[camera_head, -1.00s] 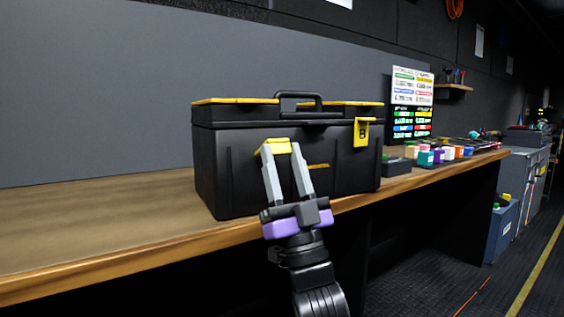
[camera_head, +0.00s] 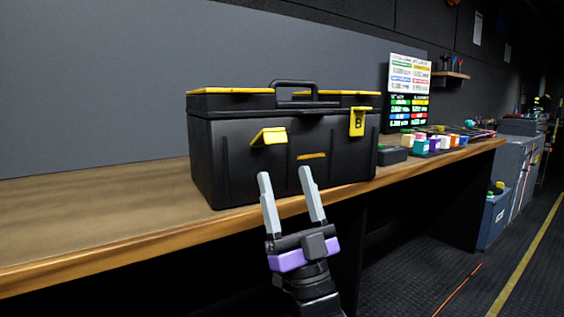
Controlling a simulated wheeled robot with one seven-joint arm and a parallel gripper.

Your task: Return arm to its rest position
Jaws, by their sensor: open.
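My gripper (camera_head: 285,178) points up in front of the bench edge, with its two grey fingers apart and nothing between them. Behind it, a black toolbox (camera_head: 232,160) with yellow lid trim and a black handle stands on the wooden bench. The toolbox's left yellow latch (camera_head: 268,137) is flipped outward, above and to the left of my fingertips and apart from them. The right yellow latch (camera_head: 358,122), marked B, hangs flat against the front. The lid looks closed.
The wooden bench (camera_head: 90,215) is clear left of the toolbox. Small coloured blocks (camera_head: 433,144) and a black box (camera_head: 391,155) lie to its right, below a colour-coded sign (camera_head: 409,90). Grey-blue cabinets (camera_head: 512,165) stand farther right. The dark floor (camera_head: 430,270) is open.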

